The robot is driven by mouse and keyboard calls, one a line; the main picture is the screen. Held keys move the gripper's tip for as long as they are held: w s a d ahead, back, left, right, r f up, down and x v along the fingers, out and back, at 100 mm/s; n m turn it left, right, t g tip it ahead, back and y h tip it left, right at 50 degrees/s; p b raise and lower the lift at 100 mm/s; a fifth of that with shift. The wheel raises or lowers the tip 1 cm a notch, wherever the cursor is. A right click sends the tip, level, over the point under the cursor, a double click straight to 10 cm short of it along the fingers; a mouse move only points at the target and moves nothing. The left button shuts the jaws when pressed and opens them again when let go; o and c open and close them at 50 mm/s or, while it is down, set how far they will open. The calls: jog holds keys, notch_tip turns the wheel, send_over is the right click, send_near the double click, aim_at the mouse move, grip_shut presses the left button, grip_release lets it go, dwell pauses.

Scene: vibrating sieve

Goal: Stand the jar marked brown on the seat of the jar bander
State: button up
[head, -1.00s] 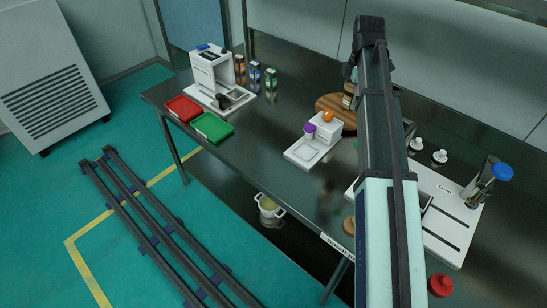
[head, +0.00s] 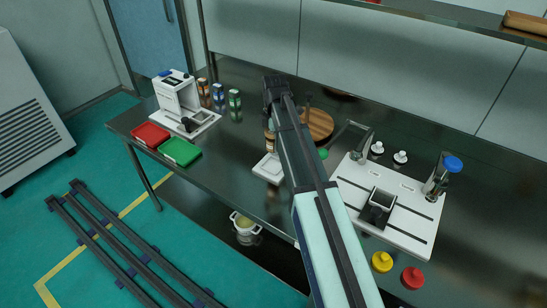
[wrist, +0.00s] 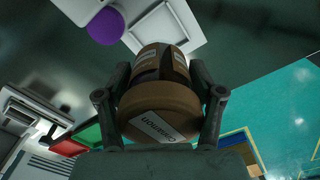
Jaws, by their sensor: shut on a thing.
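My gripper (wrist: 160,78) is shut on a brown jar (wrist: 160,108) with a label reading Cinnamon on its near end. One finger lies on each side of it. In the head view the jar (head: 269,141) shows just left of my arm, over the front part of a white device (head: 267,170). I take this device for the jar bander; my arm hides most of it. The wrist view shows its white seat area (wrist: 166,28) and purple knob (wrist: 105,27) beyond the jar. I cannot tell whether the jar touches the seat.
A white machine (head: 176,93) stands at left, with red (head: 150,134) and green (head: 180,151) trays before it and several small jars (head: 218,92) beside it. A round wooden board (head: 320,124) lies behind my arm. A white fixture board (head: 350,180) is at right.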

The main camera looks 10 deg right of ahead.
jog(key=shift+f+p, duration=0.55)
jog(key=shift+f, duration=3.85)
jog(key=o, duration=1.3)
notch_tip(320, 180, up, 12)
jog(key=shift+r+b, duration=0.1)
jog(key=shift+b, duration=1)
